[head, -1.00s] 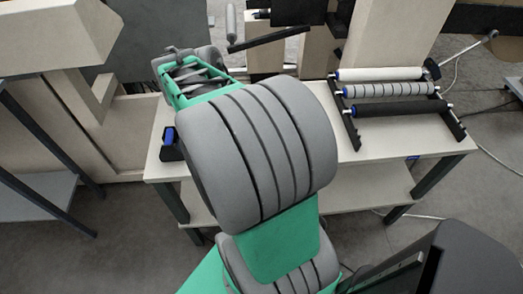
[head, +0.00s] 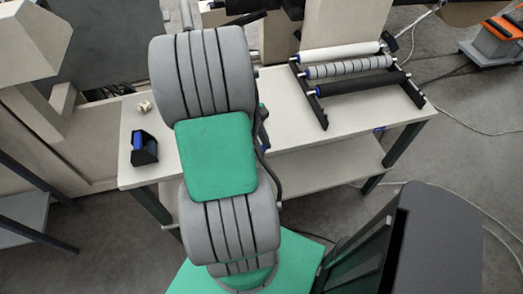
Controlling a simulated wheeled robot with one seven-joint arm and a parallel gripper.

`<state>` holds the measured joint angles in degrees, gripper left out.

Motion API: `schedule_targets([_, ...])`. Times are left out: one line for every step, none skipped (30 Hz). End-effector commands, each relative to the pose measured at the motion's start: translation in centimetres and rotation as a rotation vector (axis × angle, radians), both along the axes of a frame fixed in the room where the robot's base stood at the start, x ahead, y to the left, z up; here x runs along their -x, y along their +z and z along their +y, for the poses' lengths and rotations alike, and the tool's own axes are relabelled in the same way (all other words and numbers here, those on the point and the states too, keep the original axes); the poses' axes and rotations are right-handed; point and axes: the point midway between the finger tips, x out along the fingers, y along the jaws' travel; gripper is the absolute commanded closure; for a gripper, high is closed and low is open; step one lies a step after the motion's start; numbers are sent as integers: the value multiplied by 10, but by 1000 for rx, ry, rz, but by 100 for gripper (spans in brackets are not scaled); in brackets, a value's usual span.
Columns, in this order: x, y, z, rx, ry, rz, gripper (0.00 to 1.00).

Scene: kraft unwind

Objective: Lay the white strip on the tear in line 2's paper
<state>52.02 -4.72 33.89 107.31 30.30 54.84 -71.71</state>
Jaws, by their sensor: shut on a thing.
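My gripper is not in view; my own large grey and green arm links fill the middle of the head view and hide what lies behind them. I cannot make out the white strip. I cannot make out the tear or tell which paper belongs to line 2. A small black holder with a blue part (head: 143,150) stands on the left end of the pale table (head: 300,135). A small crumpled cream piece (head: 144,106) lies behind it.
A black rack (head: 316,106) on the table's right half carries a white roller (head: 340,51), a grey striped roller (head: 350,67) and a black roller (head: 355,83). An orange and grey unit (head: 497,37) stands at the far right. Cables lie on the floor at right.

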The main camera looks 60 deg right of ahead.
Motion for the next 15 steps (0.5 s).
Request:
schedule_targets([-1,-4,-3,-1,-1,1,100])
schedule_targets([-2,-7,-5,-1,-1,1,100])
schedule_targets([-3,-11,-8,-1,-1,1,100])
schedule_targets([-2,-16,-6,-2,0,2,100])
schedule_targets([-2,-22,-6,-5,0,3,100])
schedule_targets([-2,-29,-6,-2,0,2,100])
schedule_targets([-2,-33,-6,-2,0,2,100])
schedule_targets([-3,-36,-6,-1,1,1,100])
schedule_targets([-3,-39,-6,0,1,0,100])
schedule_targets([-3,-39,-6,1,0,-1,100])
schedule_targets([-3,-39,-6,1,0,-1,100])
schedule_targets([-3,-39,-6,1,0,-1,100])
schedule_targets([-3,-39,-6,1,0,-1,100])
schedule_targets([-3,-39,-6,1,0,-1,100])
schedule_targets([-3,-39,-6,1,0,-1,100])
